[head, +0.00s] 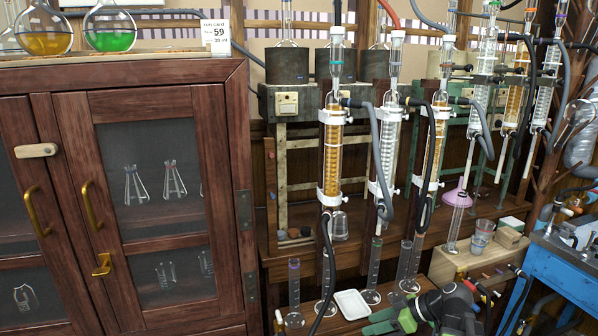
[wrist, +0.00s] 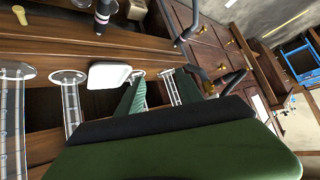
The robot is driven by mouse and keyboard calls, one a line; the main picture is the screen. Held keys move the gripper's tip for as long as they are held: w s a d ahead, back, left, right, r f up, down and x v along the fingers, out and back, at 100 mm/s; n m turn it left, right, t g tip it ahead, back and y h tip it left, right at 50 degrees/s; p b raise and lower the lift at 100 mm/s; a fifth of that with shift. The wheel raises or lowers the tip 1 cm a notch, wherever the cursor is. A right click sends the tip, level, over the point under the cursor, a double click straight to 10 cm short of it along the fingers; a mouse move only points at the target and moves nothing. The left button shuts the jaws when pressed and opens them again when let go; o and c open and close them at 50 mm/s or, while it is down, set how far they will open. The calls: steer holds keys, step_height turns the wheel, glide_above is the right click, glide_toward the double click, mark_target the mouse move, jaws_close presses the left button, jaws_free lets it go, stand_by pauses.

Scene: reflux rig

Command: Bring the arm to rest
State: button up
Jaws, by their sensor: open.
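My gripper (head: 393,321) shows at the lower right of the head view, with green fingers and a dark body. It is open and nothing shows between its fingers. It is in front of the rig's lower shelf, right of a small white tray (head: 351,304).
Graduated cylinders (head: 294,290) stand along the lower shelf. Condensers with hoses (head: 332,150) hang above. A wooden cabinet (head: 160,75) with brass handles fills the left. A blue bench (head: 560,265) is at the right. Flasks and a card (head: 216,37) stand on the cabinet.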

steer(key=s+a+f+m+g+h, duration=0.1)
steer(key=s+a+f+g+h, duration=0.2)
steer(key=a, duration=0.4)
steer(key=s+a+f+m+g+h, duration=0.1)
steer(key=a+f+m+h, duration=0.1)
steer(key=a+f, duration=0.35)
steer(key=s+d+m+h, duration=0.1)
steer(key=d+m+h, duration=0.35)
steer(key=m, duration=0.25)
step_height(320, 180, up, 33)
steer(key=p, duration=3.3)
steer(key=shift+d+r+m+y, duration=0.15)
steer(key=shift+r+m+y, duration=0.05)
steer(key=shift+m+y, duration=0.15)
steer(key=shift+c, duration=0.5)
steer(key=shift+s, duration=0.15)
steer(key=shift+c, duration=0.2)
